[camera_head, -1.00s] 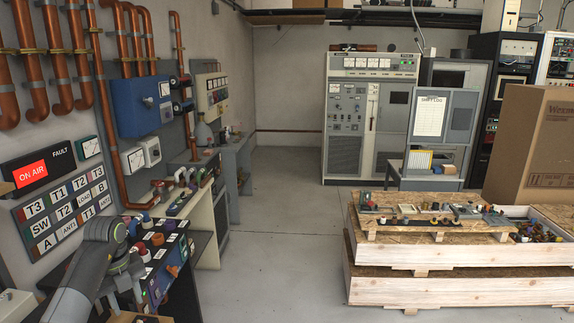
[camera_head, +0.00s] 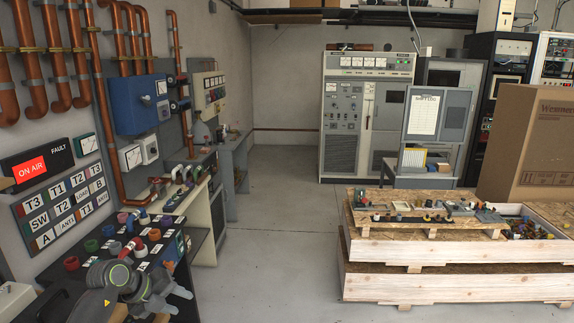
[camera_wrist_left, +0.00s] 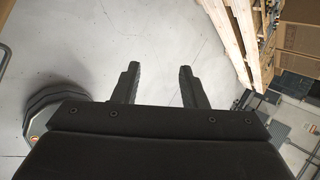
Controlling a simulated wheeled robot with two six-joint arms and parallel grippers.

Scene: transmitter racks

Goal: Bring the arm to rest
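My left arm shows at the lower left of the head view, in front of the control desk. Its gripper (camera_head: 180,298) points to the right and holds nothing. In the left wrist view the two dark fingers (camera_wrist_left: 157,80) stand apart with bare floor between and beyond them, so the gripper is open. My right arm and gripper are not in view.
The control desk (camera_head: 115,251) with coloured knobs and plugs is close beside my left arm. A wooden crate (camera_head: 430,285) with small parts on top stands at the right. The grey floor (camera_head: 275,235) between them is clear.

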